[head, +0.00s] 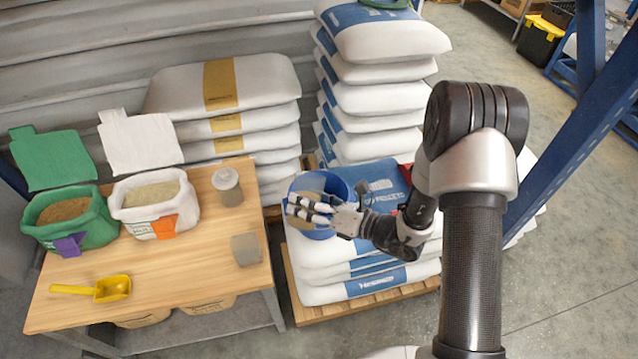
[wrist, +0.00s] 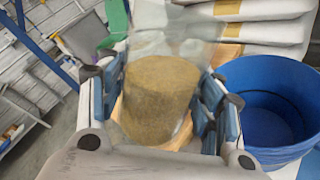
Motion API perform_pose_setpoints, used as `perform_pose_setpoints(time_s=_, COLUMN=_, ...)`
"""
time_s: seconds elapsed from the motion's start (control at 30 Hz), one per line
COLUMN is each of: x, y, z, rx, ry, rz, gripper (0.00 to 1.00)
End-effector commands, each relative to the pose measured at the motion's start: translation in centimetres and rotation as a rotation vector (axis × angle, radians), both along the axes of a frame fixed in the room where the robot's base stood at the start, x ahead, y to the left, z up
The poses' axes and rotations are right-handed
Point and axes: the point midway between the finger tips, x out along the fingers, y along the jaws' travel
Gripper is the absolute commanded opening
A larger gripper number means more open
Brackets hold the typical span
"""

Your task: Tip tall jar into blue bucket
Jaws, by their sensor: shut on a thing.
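My gripper (head: 312,208) is shut on the tall jar (wrist: 158,95), a clear jar holding brown grainy material, with fingers on both sides of it in the wrist view. In the head view the jar (head: 297,222) is mostly hidden by the fingers, in front of the blue bucket (head: 340,186). The bucket stands on the stacked white-and-blue sacks. In the wrist view the bucket (wrist: 268,95) is right of the jar, its visible inside empty. I cannot tell exactly how far the jar is tilted.
The wooden table (head: 180,270) on the left holds a green open bag (head: 75,225), a white open bag (head: 150,205), a lidded jar (head: 227,188), a grey block-like item (head: 246,249) and a yellow scoop (head: 112,288). A tall sack stack (head: 375,95) rises behind the bucket. Blue rack posts (head: 565,130) stand right.

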Motion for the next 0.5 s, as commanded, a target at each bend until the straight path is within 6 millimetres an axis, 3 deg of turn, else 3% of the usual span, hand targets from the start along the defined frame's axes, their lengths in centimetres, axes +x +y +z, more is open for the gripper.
perform_pose_setpoints(time_s=0.03, x=-0.2, y=0.0, z=0.8, rx=0.018, ry=0.058, rz=-0.001, gripper=0.27)
perform_pose_setpoints(time_s=0.2, x=-0.5, y=0.1, z=0.3, rx=0.092, ry=0.311, rz=0.0, gripper=0.27)
perform_pose_setpoints(time_s=0.5, x=-0.1, y=0.0, z=-2.0, rx=0.209, ry=0.711, rz=0.0, gripper=0.27)
